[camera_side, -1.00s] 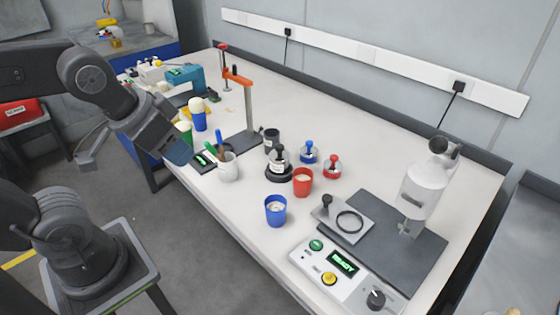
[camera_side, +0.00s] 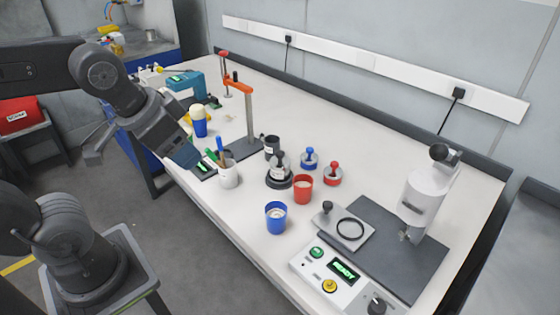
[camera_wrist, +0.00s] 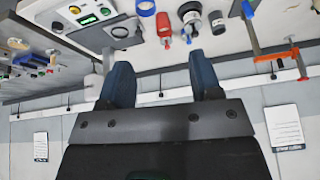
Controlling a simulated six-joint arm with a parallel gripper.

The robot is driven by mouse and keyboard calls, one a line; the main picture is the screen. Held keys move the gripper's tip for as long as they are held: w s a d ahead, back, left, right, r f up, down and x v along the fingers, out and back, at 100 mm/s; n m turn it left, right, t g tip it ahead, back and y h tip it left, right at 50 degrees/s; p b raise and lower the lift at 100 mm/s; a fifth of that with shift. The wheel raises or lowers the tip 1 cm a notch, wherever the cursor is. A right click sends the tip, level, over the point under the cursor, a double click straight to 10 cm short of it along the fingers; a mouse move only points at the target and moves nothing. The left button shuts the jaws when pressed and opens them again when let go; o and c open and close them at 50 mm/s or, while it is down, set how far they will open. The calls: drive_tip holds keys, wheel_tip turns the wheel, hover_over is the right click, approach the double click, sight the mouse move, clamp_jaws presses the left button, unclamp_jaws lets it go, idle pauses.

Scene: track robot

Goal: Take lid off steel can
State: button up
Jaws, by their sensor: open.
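My gripper (camera_side: 183,152) is in the air at the left end of the white bench, left of the pen cup. In the wrist view my gripper (camera_wrist: 159,62) has its two blue fingers apart, with nothing between them. A small grey metallic can (camera_side: 152,35) stands on the far blue-fronted bench; it may be the steel can, and whether it has a lid is too small to tell. A round pot with a dark base and a knob on top (camera_side: 279,172) stands mid-bench, apart from my gripper. It also appears in the wrist view (camera_wrist: 190,14).
The pen cup (camera_side: 228,174), blue cup (camera_side: 276,218), red cup (camera_side: 303,190) and dark cup (camera_side: 271,147) stand on the bench (camera_side: 370,155). An orange-topped clamp stand (camera_side: 250,115) rises behind my gripper. A control box (camera_side: 333,277) is at the front right.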

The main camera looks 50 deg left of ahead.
drive_tip(key=w+a+r+m+g, duration=0.1)
drive_tip(key=w+r+m, duration=0.3)
drive_tip(key=w, duration=0.5)
drive_tip(key=m+g+y, duration=0.1)
drive_tip(key=m+g, duration=0.3)
drive_tip(key=m, duration=1.1)
hover_over(280, 152)
drive_tip(key=d, duration=0.2)
wheel_tip(280, 152, down, 12)
drive_tip(key=f, duration=0.5)
drive_tip(key=a+f, duration=0.1)
drive_tip(key=f, duration=0.2)
drive_tip(key=shift+w, duration=0.2)
drive_tip(key=f, duration=0.2)
drive_tip(key=a+f, duration=0.1)
drive_tip(key=f, duration=0.1)
drive_tip(key=shift+s, duration=0.25)
drive_tip(key=shift+f, duration=0.6)
drive_tip(key=shift+c, duration=0.2)
drive_tip(key=c, duration=0.9)
